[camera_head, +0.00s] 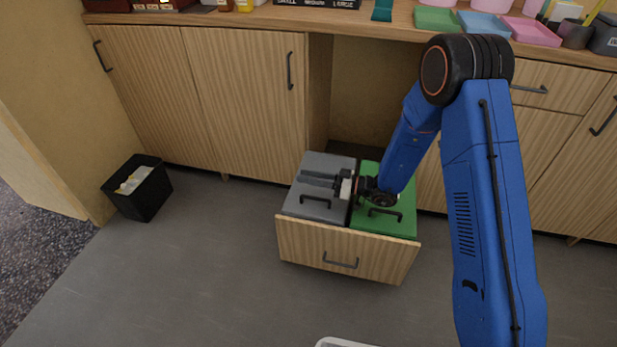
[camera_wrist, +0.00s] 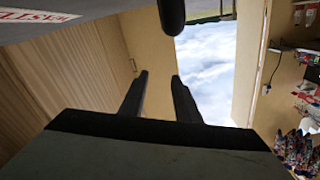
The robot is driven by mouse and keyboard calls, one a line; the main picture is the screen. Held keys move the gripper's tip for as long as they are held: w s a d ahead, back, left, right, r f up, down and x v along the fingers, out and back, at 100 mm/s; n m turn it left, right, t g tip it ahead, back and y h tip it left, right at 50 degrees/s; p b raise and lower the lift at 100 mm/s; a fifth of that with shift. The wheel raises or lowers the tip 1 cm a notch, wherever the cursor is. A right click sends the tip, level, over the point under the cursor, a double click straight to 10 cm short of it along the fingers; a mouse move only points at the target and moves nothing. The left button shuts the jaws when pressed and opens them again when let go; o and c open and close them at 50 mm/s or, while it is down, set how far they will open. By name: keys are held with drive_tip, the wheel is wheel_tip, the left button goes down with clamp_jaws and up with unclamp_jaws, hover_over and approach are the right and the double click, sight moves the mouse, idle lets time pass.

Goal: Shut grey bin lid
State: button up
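The grey bin lid (camera_head: 304,205) lies flat, level with the green lid (camera_head: 390,219) beside it, in the pulled-out drawer (camera_head: 318,252). It looks down on its bin; a small gap at the edges cannot be ruled out. Its dark handle (camera_head: 315,200) is at the front. My gripper (camera_head: 305,179) reaches in from the right, low over the middle of the grey lid, fingers pointing left. In the wrist view its two black fingers (camera_wrist: 160,75) are apart with nothing between them. Contact with the lid cannot be told.
The drawer stands out from the wooden cabinets (camera_head: 244,105). A black waste basket (camera_head: 150,196) with pale litter stands on the floor at left. The counter (camera_head: 345,20) above holds colored trays and other items. The grey floor in front is mostly clear.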

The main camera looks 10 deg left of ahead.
wheel_tip(320, 180, up, 10)
idle(0.7)
drive_tip(key=shift+w, duration=0.1)
idle(0.3)
